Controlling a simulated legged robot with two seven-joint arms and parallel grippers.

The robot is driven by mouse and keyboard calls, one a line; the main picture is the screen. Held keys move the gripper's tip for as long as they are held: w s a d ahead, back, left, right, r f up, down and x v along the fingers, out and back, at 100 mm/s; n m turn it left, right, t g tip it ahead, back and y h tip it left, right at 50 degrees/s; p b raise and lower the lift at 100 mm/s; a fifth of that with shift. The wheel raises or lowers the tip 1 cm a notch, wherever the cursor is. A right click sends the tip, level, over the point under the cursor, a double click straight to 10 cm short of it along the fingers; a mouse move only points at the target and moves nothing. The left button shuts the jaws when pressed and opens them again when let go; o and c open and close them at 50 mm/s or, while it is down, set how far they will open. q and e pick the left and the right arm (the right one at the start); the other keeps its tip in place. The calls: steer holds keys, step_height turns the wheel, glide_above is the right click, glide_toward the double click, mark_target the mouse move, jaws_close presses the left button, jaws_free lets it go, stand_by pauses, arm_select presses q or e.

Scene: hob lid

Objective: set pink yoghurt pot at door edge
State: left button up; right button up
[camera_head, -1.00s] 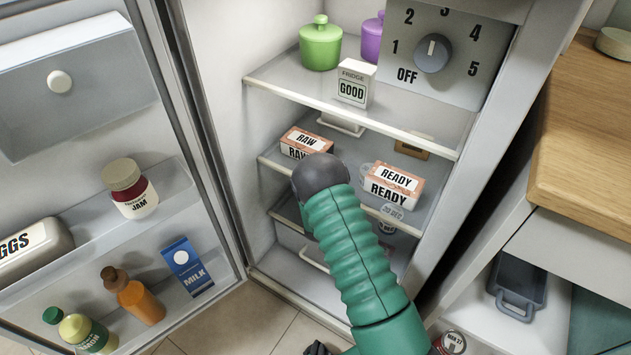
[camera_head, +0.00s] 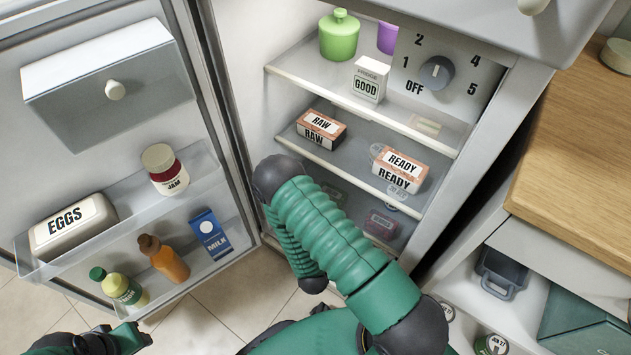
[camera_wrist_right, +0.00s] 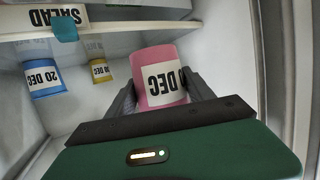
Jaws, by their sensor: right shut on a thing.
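The pink yoghurt pot (camera_wrist_right: 155,72), with a "20 DEC" label, is between the two fingers of my right gripper (camera_wrist_right: 164,92) in the right wrist view. The gripper is shut on it. In the head view my right arm bends in front of the fridge, and the right gripper and pot are hidden. The open fridge door (camera_head: 100,160) stands at the left with its shelves facing me. Part of what appears to be my left gripper (camera_head: 105,340) shows at the bottom left, by the door's lower corner; its jaws are unclear.
The door holds an eggs box (camera_head: 72,225), a jam jar (camera_head: 165,170), a milk carton (camera_head: 209,235) and bottles. Raw (camera_head: 321,130) and ready (camera_head: 399,170) packs sit on a fridge shelf. Blue (camera_wrist_right: 42,78) and yellow (camera_wrist_right: 98,70) pots show in the wrist view. A counter (camera_head: 575,160) stands right.

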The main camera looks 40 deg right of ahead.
steer(key=b+x, duration=0.2)
steer(key=x, duration=0.2)
steer(key=r+b+x, duration=0.1)
steer(key=b+x, duration=0.1)
steer(key=x, duration=0.3)
steer(key=w+r+b+x, duration=0.1)
steer(key=b+x, duration=0.1)
steer(key=x, duration=0.3)
steer(key=shift+w+d+r, duration=0.1)
steer(key=shift+d+r, duration=0.05)
step_height(320, 180, down, 4)
steer(key=b, duration=0.3)
steer(key=shift+w+d, duration=0.15)
steer(key=shift+w, duration=0.05)
steer(key=shift+r, duration=0.3)
steer(key=shift+c, duration=0.9)
steer(key=shift+f, duration=0.1)
steer(key=o, duration=1.8)
